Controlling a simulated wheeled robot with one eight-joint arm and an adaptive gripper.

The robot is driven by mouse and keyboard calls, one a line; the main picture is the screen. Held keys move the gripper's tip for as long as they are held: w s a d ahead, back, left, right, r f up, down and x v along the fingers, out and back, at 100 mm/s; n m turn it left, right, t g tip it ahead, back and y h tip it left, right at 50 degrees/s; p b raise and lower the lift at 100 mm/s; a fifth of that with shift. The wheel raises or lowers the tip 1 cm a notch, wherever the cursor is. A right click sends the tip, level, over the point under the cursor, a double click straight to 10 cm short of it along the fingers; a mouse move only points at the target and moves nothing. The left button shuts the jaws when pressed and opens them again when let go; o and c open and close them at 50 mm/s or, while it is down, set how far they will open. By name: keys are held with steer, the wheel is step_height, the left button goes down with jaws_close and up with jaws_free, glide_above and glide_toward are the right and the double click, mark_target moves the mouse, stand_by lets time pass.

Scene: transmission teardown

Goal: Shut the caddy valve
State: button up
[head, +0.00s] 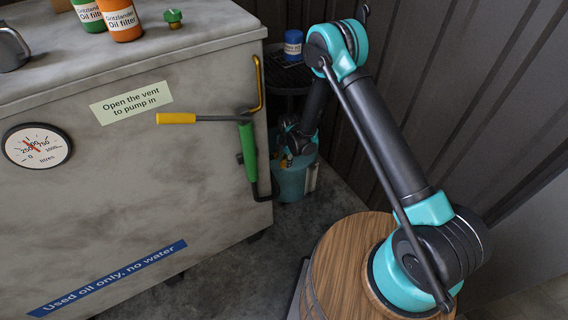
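The caddy appears to be the teal drum (291,184) on the floor in the gap right of the grey tank, with a pale upright strip on its right side. A round black pan with a grate (286,78) stands above it. My arm reaches down from the right, and my gripper (291,150) is at the top of the drum, small and dark. I cannot tell whether its fingers are open or touching anything. A tiny yellowish part (286,161) shows beside it; I cannot tell if it is the valve. The valve's position is not clear.
The grey tank (130,200) fills the left, with a gauge (37,146), a green pump (248,152) and a yellow-handled lever (176,118) sticking out. Oil filters (121,20) stand on top. A blue filter (293,44) stands on the grate. A corrugated wall closes the right.

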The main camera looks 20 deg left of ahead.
steer(key=shift+w+a+f, duration=0.1)
steer(key=shift+a+f, duration=0.05)
steer(key=shift+f, duration=0.95)
steer(key=shift+c, duration=0.3)
jaws_close()
